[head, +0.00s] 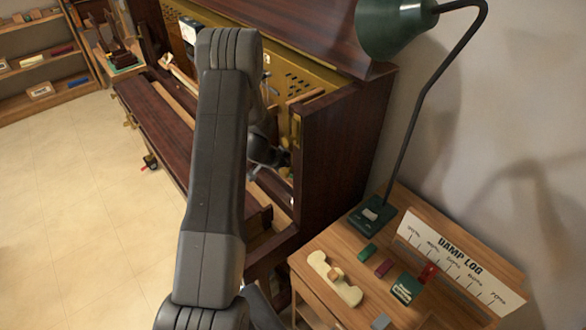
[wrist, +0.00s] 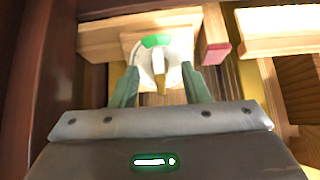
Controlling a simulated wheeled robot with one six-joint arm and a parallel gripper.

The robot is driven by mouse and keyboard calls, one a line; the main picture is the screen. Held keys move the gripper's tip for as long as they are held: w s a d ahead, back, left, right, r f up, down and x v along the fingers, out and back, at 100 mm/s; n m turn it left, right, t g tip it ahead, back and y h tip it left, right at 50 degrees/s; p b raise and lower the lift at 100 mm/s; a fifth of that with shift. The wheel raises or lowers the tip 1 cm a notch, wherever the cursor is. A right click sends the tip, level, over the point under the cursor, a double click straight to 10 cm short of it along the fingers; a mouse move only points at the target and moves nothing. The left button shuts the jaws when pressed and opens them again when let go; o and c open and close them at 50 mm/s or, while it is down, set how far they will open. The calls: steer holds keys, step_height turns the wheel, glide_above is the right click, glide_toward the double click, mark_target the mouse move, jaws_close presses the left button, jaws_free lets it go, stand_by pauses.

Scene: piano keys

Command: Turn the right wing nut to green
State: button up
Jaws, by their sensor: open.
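In the wrist view a pale round dial (wrist: 174,72) sits on a light wood block, with a green segment (wrist: 156,41) along its top edge. The wing nut (wrist: 158,62) stands at the dial's centre, its wing seen nearly upright in the picture, with a brass-coloured part below. My gripper (wrist: 159,70) is open, its two greenish fingers on either side of the dial and wing nut. A gap shows on both sides; I see no contact. In the head view my arm hides much of the gripper and the wing nut does not show clearly.
A wood rail with a red end (wrist: 216,53) lies right of the dial. The dark piano side wall (head: 335,140) stands close to the gripper. A side table (head: 325,243) holds a green lamp (head: 372,215) and a damp log board (head: 460,262).

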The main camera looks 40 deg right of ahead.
steer(key=v, duration=1.1)
stand_by(1.1)
steer(key=x, duration=0.6)
steer(key=shift+d+f, duration=0.25)
steer(key=shift+a+r, duration=0.1)
stand_by(0.3)
